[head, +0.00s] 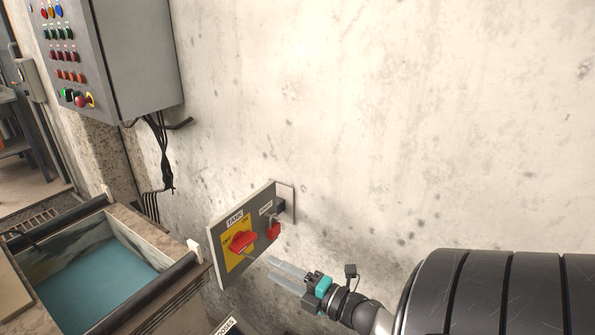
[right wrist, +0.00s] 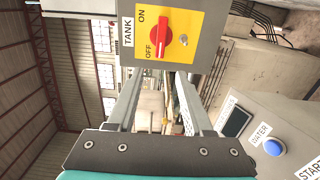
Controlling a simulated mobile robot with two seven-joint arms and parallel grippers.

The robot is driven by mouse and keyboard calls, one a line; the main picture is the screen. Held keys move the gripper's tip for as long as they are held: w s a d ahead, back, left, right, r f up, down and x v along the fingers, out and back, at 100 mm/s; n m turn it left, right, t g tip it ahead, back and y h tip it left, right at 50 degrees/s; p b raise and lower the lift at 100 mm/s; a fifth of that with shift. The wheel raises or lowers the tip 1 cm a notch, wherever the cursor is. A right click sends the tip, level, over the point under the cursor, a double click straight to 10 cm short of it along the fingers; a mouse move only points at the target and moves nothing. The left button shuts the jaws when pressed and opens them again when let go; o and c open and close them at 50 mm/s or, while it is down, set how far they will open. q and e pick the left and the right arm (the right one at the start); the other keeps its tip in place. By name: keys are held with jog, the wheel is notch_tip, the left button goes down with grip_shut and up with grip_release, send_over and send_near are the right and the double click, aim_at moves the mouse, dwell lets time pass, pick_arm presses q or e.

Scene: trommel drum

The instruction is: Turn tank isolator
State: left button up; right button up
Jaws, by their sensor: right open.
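The tank isolator is a red rotary handle (head: 241,241) on a yellow plate (head: 230,258), with a TANK label above it. It is on a grey panel (head: 212,240) at the wall. In the right wrist view the red handle (right wrist: 161,36) sits beyond the fingertips, between ON and OFF lettering; I cannot tell which one it points to. My right gripper (head: 270,268) is open and empty, just right of and in front of the panel, apart from the handle. Its fingers show in the right wrist view (right wrist: 159,78), reaching toward the plate. My left gripper is not in view.
A water tank (head: 190,265) stands at left. A control cabinet (head: 140,60) hangs above it. A box with a WATER label and blue button (right wrist: 274,147) shows in the right wrist view.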

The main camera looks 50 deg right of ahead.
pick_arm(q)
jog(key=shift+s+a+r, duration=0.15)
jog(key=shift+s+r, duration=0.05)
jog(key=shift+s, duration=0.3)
pick_arm(e)
jog(key=s, duration=0.5)
jog(key=shift+d, duration=0.2)
